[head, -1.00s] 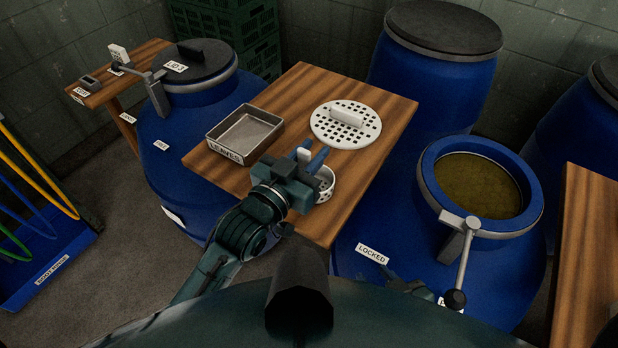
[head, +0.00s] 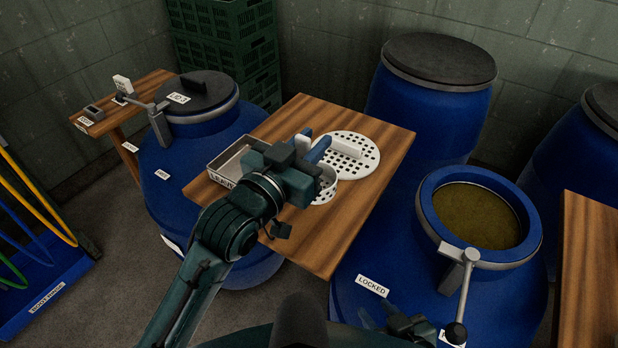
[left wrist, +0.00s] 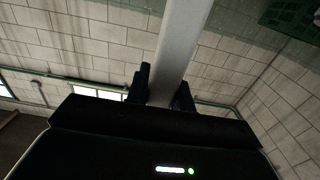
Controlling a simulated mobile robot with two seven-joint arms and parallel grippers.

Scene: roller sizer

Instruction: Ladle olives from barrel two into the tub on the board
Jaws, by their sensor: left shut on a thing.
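My left gripper (head: 312,146) is over the wooden board (head: 335,245) and shut on a pale handle, which shows as a long bar between its fingers in the left wrist view (left wrist: 178,50). A white perforated ladle cup (head: 326,190) shows just below this gripper, partly hidden by it. The open barrel (head: 440,205) at right holds brownish-green contents (head: 478,214); single olives are too small to tell.
A white perforated disc (head: 365,165) with a handle and a metal tray (head: 215,166) lie on the board. A lidded blue barrel (head: 190,150) stands left, others (head: 425,110) behind. A lever (head: 466,290) and a "LOCKED" label (head: 372,285) are on the open barrel.

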